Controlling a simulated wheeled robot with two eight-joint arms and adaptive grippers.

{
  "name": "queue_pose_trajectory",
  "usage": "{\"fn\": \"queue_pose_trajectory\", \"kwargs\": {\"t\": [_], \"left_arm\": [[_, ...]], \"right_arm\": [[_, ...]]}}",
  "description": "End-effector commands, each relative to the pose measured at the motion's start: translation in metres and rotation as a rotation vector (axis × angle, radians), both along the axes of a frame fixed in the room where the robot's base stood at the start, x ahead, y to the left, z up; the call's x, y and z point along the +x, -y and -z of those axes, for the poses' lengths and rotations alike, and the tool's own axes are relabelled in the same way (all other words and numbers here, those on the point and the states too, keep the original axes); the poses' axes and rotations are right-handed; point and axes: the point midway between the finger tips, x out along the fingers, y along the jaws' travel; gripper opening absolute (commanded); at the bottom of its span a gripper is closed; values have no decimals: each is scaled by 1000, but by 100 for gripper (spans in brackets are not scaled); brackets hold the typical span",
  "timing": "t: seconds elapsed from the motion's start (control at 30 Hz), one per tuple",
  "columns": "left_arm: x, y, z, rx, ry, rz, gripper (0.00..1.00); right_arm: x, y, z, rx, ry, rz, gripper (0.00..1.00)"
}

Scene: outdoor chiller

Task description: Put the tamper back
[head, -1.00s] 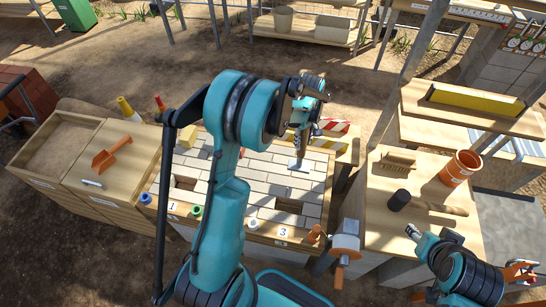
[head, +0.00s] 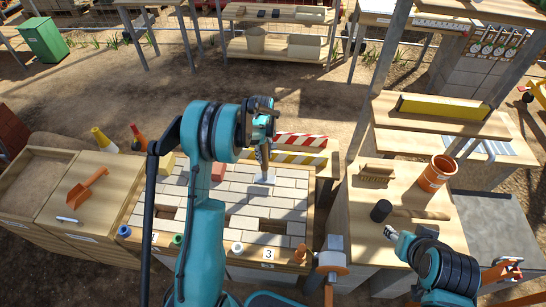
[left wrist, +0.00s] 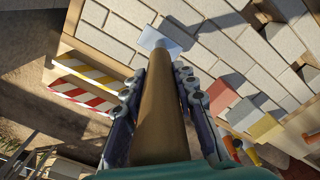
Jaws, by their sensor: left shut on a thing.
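The tamper has a brown wooden handle (left wrist: 160,115) and a flat grey metal plate (head: 264,179); the plate also shows at the top of the left wrist view (left wrist: 162,42). My left gripper (head: 264,150) is shut on the handle, whose fingers flank it in the left wrist view. The tamper is near upright, with its plate down over the back right part of the light paver bed (head: 205,210). I cannot tell whether the plate touches the pavers. My right gripper (head: 391,233) is by the front edge of the right bench; its fingers are too small to read.
The right bench (head: 355,230) carries a black-headed mallet (head: 381,210), a brush (head: 377,172) and an orange pot (head: 437,173). Striped barriers (head: 300,140) stand behind the paver bed. An orange scoop (head: 87,185) lies on the left box. The paver bed has dark gaps.

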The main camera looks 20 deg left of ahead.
Motion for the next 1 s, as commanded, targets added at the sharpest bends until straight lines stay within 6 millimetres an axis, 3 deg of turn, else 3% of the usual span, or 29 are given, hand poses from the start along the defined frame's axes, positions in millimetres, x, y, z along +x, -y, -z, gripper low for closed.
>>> {"fn": "queue_pose_trajectory", "kwargs": {"t": [0.23, 0.5, 0.9, 0.93, 1.0], "left_arm": [[1, -6, 10, 0, 0, 1, 0], [1, -6, 42, 0, 0, 0, 0], [1, -5, 46, 0, 0, 0, 0], [1, -6, 46, 0, 0, 0, 35], [1, -6, 46, 0, 0, 0, 48]], "right_arm": [[0, 0, 3, 0, 0, 0, 45], [0, 0, 11, 0, 0, 0, 45], [0, 0, 14, 0, 0, 0, 45], [0, 0, 13, 0, 0, 0, 45], [0, 0, 13, 0, 0, 0, 45]]}}
